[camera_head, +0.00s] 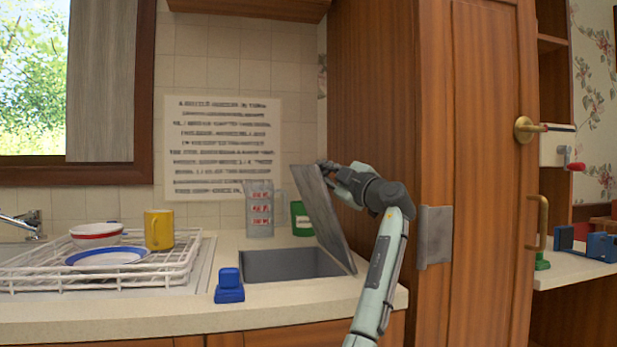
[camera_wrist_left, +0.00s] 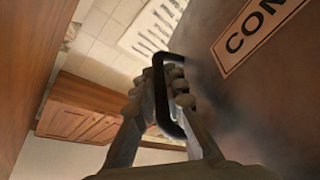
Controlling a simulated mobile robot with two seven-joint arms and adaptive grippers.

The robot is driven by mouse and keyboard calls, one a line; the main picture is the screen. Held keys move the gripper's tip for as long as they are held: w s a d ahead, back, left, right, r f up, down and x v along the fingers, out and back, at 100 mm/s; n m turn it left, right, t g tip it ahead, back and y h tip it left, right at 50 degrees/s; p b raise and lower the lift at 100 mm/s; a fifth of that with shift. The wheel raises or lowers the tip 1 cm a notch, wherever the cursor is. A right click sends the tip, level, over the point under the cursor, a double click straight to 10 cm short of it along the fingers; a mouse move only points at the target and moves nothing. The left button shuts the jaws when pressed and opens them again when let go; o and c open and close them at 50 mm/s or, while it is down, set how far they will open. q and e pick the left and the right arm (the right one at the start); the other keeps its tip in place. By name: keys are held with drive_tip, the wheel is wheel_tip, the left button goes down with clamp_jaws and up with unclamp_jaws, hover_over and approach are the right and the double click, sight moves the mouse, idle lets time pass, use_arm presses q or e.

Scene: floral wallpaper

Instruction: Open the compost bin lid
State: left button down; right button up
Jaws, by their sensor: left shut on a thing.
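The compost bin lid (camera_head: 322,218) is a grey panel standing steeply tilted at the right edge of the rectangular bin opening (camera_head: 290,264) in the counter. The grey inside of the bin shows. My left gripper (camera_head: 328,168) is at the top of the lid, on its right side. In the left wrist view, the gripper (camera_wrist_left: 166,84) is shut on the lid's black bar handle (camera_wrist_left: 163,105). A label (camera_wrist_left: 258,34) beginning "CO" is on the dark lid face beside it. My right gripper is in neither view.
A tall wooden cabinet (camera_head: 375,110) stands close right of the lid. A measuring jug (camera_head: 259,210) and a green container (camera_head: 301,219) stand behind the bin. A dish rack (camera_head: 95,283) is further left.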

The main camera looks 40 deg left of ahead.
use_arm(q)
drive_tip(key=shift+w+d+m, duration=0.4)
drive_tip(key=shift+w+d, duration=0.05)
drive_tip(key=c, duration=1.8)
unclamp_jaws()
drive_tip(key=shift+c, duration=0.2)
wheel_tip(320, 180, up, 10)
